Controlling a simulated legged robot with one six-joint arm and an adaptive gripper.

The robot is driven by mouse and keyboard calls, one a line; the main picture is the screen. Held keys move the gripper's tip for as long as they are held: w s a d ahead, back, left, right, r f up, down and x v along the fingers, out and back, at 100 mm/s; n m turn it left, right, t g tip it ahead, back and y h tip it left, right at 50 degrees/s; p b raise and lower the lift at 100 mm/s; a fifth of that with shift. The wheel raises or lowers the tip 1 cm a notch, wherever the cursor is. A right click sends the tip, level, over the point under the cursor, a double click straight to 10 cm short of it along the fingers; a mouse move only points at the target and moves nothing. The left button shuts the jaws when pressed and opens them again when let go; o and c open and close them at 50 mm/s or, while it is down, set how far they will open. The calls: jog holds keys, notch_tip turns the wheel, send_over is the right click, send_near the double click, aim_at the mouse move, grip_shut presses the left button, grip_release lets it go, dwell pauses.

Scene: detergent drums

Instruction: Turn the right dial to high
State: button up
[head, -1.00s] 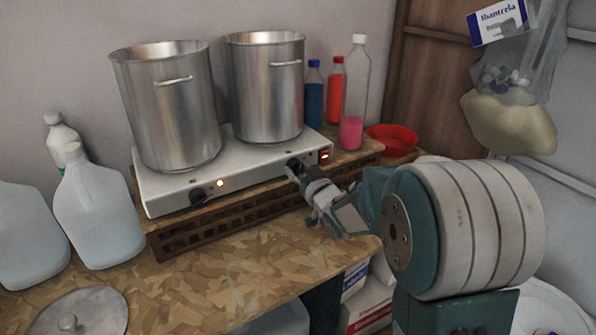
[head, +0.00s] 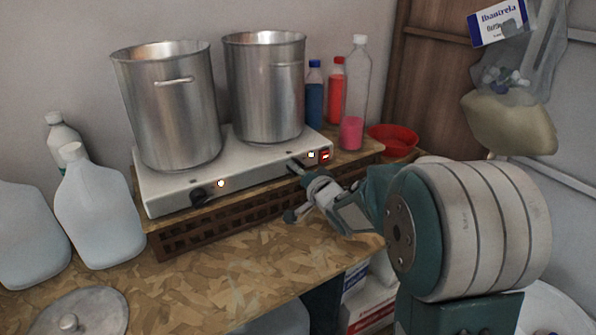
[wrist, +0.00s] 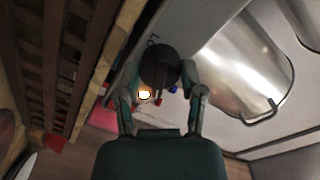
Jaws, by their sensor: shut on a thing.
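The white hot plate (head: 172,196) carries two steel pots. My gripper (head: 298,172) is at its front face, near the right end. In the wrist view, the dark round right dial (wrist: 160,66) sits between the two fingers of my gripper (wrist: 160,84), which are shut on it. In the head view my gripper mostly hides this dial, and its setting cannot be read. A lit indicator (head: 311,155) shows just right of it, also glowing in the wrist view (wrist: 144,94). The left dial (head: 200,196) is black, with a lit lamp (head: 221,183) beside it.
The left pot (head: 168,110) and right pot (head: 265,90) stand close behind the dials. A red switch (head: 325,155) is at the right end. Bottles (head: 355,100) and a red bowl (head: 393,138) stand further right. The chipboard top (head: 215,265) in front is mostly clear.

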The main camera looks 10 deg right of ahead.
jog(key=shift+m, duration=0.6)
jog(key=o, duration=1.1)
jog(key=shift+o, duration=0.2)
jog(key=shift+d, duration=0.1)
jog(key=v, duration=1.1)
jog(key=shift+s, duration=0.4)
jog(key=shift+d+f, duration=0.1)
